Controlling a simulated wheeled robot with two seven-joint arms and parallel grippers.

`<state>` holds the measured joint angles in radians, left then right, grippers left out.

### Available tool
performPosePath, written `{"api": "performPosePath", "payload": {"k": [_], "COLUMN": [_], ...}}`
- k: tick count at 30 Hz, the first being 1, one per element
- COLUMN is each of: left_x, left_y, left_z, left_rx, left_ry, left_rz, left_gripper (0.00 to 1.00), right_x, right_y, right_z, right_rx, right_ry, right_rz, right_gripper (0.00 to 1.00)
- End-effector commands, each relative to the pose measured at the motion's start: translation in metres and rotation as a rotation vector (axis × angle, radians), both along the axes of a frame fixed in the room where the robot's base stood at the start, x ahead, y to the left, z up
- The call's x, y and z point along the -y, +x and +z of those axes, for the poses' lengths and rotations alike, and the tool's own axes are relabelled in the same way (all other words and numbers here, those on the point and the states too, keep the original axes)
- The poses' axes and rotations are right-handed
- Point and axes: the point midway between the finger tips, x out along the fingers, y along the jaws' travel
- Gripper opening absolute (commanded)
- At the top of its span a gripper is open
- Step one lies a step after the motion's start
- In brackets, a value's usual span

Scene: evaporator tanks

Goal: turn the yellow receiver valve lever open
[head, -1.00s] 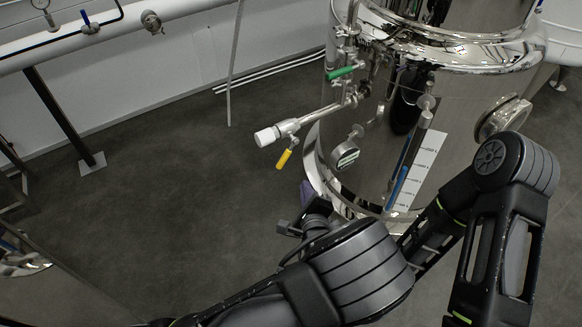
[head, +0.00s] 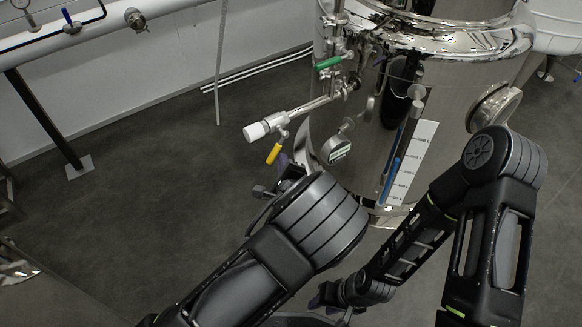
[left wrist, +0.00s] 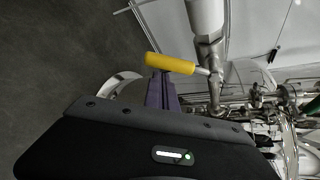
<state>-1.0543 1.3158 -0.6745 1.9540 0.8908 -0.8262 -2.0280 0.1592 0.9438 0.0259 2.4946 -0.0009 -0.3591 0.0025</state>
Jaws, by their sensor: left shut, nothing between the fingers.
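The yellow lever (head: 274,153) hangs down at a slant below a steel pipe with a white end cap (head: 255,131), left of the shiny tank. In the left wrist view the yellow lever (left wrist: 170,64) lies nearly level, just beyond the purple fingertips. My left gripper (head: 284,162) is shut and empty, close beside the lever's lower end in the head view. In the left wrist view its fingers (left wrist: 160,86) point at the lever; I cannot tell whether they touch it. My right gripper (head: 322,298) is low, partly hidden by its wrist, far from the lever.
The steel tank (head: 345,190) stands to the right, with a round gauge (head: 335,150) and a level scale (head: 411,163). A green-handled valve (head: 329,62) sits above the lever. The floor (head: 150,160) to the left is clear.

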Motion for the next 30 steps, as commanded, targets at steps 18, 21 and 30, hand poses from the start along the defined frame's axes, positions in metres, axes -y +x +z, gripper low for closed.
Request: {"api": "performPosePath", "payload": {"k": [18,21,30], "left_x": [-0.005,-0.006,-0.009], "left_y": [-0.003,-0.004,-0.005], "left_z": [0.006,0.008,0.008], "left_rx": [-0.006,-0.017,-0.038], "left_ry": [0.008,0.023,0.054], "left_rz": [-0.001,-0.001,0.000], "left_gripper": [0.00,0.00,0.00], "right_x": [0.000,-0.001,-0.001], "right_y": [0.000,-0.001,-0.001], "right_z": [0.003,0.009,0.016], "right_rx": [-0.001,-0.002,-0.002], "right_ry": [0.000,0.002,0.002], "right_rz": [0.001,0.003,0.004], "right_gripper": [0.36,0.36,0.36]}}
